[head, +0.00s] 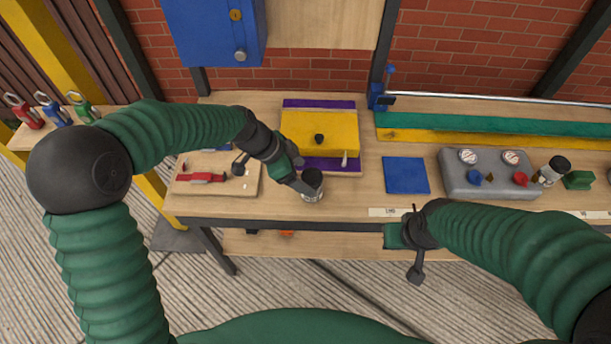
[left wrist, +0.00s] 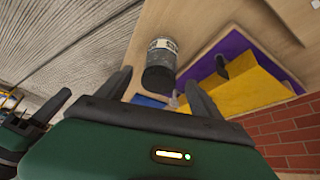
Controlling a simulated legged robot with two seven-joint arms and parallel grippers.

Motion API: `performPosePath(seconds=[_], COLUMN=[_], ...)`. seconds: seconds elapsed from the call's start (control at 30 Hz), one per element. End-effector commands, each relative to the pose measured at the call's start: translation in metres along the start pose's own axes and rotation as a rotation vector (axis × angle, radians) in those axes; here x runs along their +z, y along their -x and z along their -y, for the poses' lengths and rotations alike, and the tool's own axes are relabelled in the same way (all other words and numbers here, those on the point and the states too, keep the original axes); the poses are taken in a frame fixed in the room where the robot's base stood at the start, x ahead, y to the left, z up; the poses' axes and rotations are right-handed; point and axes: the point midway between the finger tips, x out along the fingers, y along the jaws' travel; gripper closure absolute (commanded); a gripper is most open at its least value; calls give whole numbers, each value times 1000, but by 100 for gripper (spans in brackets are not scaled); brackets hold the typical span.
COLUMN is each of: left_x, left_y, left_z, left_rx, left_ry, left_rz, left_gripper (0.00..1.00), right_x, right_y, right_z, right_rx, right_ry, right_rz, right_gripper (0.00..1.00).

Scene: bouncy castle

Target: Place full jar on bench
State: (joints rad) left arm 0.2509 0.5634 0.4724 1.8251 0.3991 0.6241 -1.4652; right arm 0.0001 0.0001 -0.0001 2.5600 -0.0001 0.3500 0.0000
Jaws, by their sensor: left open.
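A jar with a dark lid and pale label (head: 313,186) stands on the wooden bench (head: 345,205) near its front edge. My left gripper (head: 299,178) is at the jar's left side. In the left wrist view the jar (left wrist: 161,62) shows just beyond and between the spread fingers of the left gripper (left wrist: 158,82); I cannot tell whether they touch it. A second jar with a dark lid (head: 552,171) stands at the right on the bench. My right gripper (head: 418,262) is in front of the bench's edge; its jaws are unclear.
A yellow and purple padded block (head: 320,130) lies behind the jar. A wooden board with a red tool (head: 205,178) is at left. Bare bench shows beside the blue mat.

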Motion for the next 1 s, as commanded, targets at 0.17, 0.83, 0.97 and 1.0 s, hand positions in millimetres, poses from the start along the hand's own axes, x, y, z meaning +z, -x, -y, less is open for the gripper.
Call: performPosePath(seconds=[0.17, 0.83, 0.97, 1.0], left_x=[0, 92, 150, 163], left_y=[50, 83, 91, 92], left_z=[2, -49, -86, -96], left_rx=[-7, -164, -348, -391], left_ry=[1, 514, 897, 990], left_rz=[0, 242, 290, 284], left_gripper=[25, 25, 25, 25], right_x=[-1, -1, -1, -1], right_y=[4, 6, 6, 6], right_z=[0, 0, 0, 0], right_rx=[0, 0, 0, 0], right_ry=[0, 0, 0, 0], right_rz=[0, 0, 0, 0], right_gripper=[100, 100, 100, 100])
